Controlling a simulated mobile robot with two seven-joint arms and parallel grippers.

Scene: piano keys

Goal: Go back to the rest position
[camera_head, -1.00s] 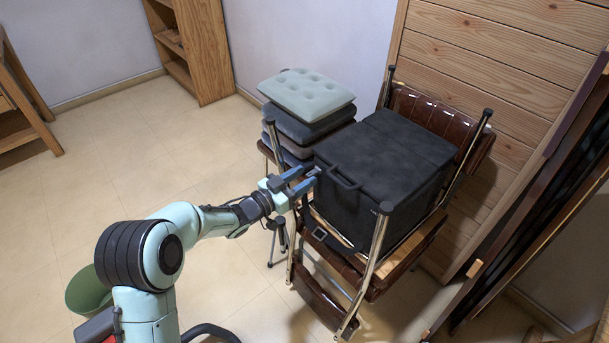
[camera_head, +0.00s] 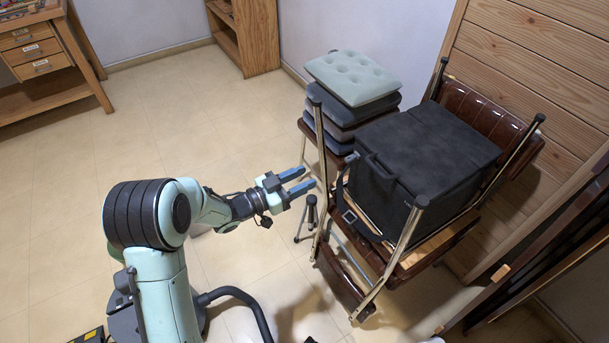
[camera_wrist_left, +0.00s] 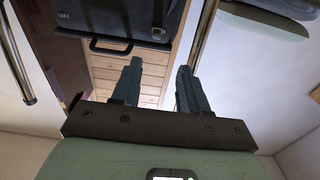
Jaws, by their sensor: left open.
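My left gripper (camera_head: 300,181) is open and empty in the head view. Its two blue fingers point right, toward the chair with the black case, and stop short of its front metal leg. In the left wrist view, the two dark fingers (camera_wrist_left: 157,85) stand apart with nothing between them. The black case (camera_head: 430,150) sits on a brown chair (camera_head: 490,112) with metal legs. The case also shows at the top of the left wrist view (camera_wrist_left: 115,15), with its handle below it. My right gripper is not in view.
A stool beside the chair bears stacked cushions, a pale green one (camera_head: 352,77) on top. A wooden drawer bench (camera_head: 40,95) stands at the far left and a shelf (camera_head: 245,35) at the back. Dark wooden frames (camera_head: 550,240) lean at the right.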

